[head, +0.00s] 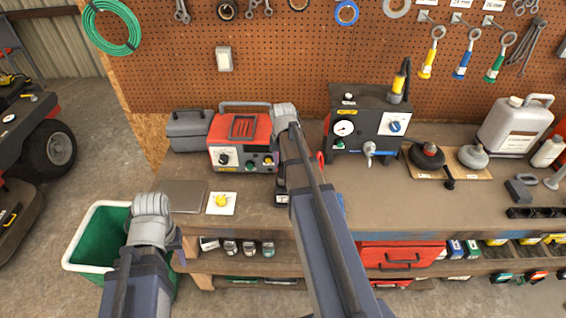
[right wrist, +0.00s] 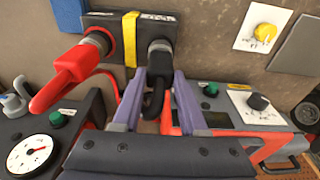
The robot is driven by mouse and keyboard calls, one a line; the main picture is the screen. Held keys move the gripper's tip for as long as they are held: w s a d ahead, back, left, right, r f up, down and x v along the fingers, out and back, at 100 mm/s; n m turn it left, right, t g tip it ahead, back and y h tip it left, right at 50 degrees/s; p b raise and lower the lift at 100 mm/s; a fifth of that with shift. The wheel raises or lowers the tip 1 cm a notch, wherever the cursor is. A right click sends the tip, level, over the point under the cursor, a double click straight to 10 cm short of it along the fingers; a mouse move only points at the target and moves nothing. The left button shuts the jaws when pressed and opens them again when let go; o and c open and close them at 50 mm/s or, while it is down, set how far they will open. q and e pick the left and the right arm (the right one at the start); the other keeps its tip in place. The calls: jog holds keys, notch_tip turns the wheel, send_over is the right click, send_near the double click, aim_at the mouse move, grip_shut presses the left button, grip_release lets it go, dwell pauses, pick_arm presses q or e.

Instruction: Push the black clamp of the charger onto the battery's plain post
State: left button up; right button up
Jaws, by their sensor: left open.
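The red and grey charger (head: 240,156) stands on the bench; part of it shows in the right wrist view (right wrist: 240,118). The dark battery (right wrist: 118,20) has a yellow strap. In the head view it is mostly hidden behind my right arm. The red clamp (right wrist: 75,70) is at the red-ringed post. The black clamp (right wrist: 160,62) is at the plain post, in line with it; whether it is fully seated cannot be told. My right gripper (right wrist: 160,82) has its fingers closed on either side of the black clamp. My left gripper (head: 172,242) is open and empty near the bench's front left edge.
A black box with a gauge (head: 368,124) stands right of the charger. A yellow knob on a white plate (head: 221,203) and a grey flat plate (head: 182,196) lie at the left front. A green bin (head: 98,235) is below left.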

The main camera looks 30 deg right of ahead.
jog(key=o, duration=0.5)
jog(key=shift+o, duration=0.2)
jog(key=shift+r, duration=0.1)
jog(key=r+p, duration=0.7)
jog(key=shift+s+a+r+p, duration=0.25)
jog(key=shift+s+r+p, duration=0.1)
jog(key=shift+s+p, duration=0.05)
jog(key=shift+f, duration=0.1)
notch_tip(320, 180, up, 5)
jog(key=p, duration=0.5)
